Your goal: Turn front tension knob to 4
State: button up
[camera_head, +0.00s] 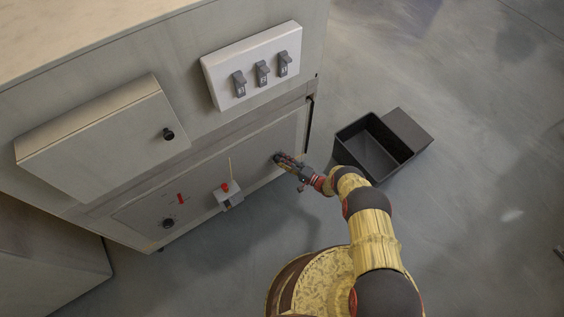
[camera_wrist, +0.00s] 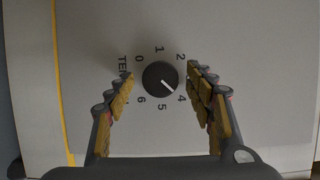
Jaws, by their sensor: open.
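The tension knob (camera_wrist: 160,78) is a round black dial on a pale panel in the wrist view. Its white pointer line points to the lower right, toward the 4. The printed numbers 0, 1, 2, 4, 5 and 6 show around it; the spot between 2 and 4 is hidden by a finger. A label starting "TEN" is partly covered at left. My gripper (camera_wrist: 160,82) is open, with one finger on each side of the knob and a visible gap to it on both sides. In the head view my gripper (camera_head: 280,158) is at the cabinet's lower panel and mostly hides the knob.
On the lower panel (camera_head: 254,147) are a red-tipped lever (camera_head: 229,192) and another dark knob (camera_head: 168,223). Above are a switch box (camera_head: 213,75) with three switches and a closed box (camera_head: 90,140) with a black knob. A dark bin (camera_head: 353,133) stands on the floor at right.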

jog(key=v, duration=1.2)
dwell(0.3)
